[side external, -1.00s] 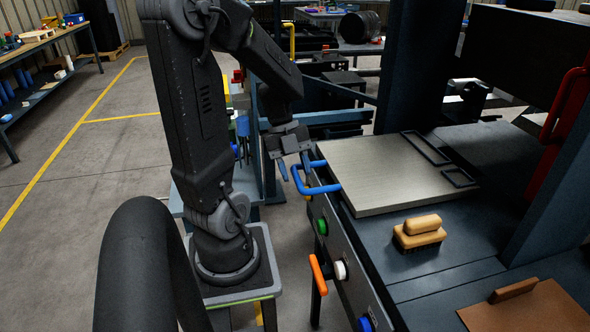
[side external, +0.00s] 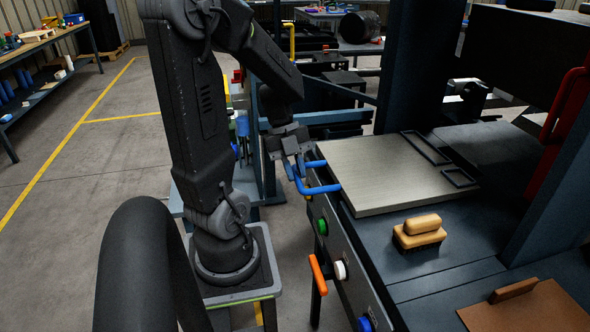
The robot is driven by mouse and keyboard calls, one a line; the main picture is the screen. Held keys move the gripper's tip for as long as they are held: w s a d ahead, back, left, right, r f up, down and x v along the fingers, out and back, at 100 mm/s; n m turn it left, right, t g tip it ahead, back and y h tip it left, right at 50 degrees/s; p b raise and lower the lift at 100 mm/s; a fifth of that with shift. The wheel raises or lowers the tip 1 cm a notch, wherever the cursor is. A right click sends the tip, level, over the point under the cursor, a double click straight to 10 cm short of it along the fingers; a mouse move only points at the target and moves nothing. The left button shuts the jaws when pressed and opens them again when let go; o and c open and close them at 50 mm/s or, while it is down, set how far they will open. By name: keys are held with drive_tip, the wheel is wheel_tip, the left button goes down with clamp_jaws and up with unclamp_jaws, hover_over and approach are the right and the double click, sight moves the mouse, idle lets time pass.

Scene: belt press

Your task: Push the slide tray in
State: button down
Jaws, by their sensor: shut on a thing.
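The slide tray (side external: 385,178) is a flat light-grey plate lying on the dark press table, with black rectangular frames on its far right part. Its blue U-shaped handle (side external: 322,189) sticks out from its left edge toward my arm. My gripper (side external: 296,171) is at the handle, with its blue-tipped fingers pointing down, and is shut on the handle's outer bar. The fingers partly hide that bar.
A wooden brush (side external: 419,232) stands on the table in front of the tray. A brown board (side external: 530,308) lies at the lower right. An orange lever (side external: 318,274) and several buttons line the front panel. A red handle (side external: 566,103) is at the right. Dark press posts flank the tray.

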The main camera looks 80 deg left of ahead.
drive_tip(key=shift+w, duration=0.1)
drive_tip(key=w, duration=3.9)
drive_tip(key=shift+w, duration=0.4)
drive_tip(key=c, duration=1.1)
unclamp_jaws()
drive_tip(key=shift+r, duration=0.1)
drive_tip(key=v, duration=1.2)
drive_tip(key=shift+s, duration=0.1)
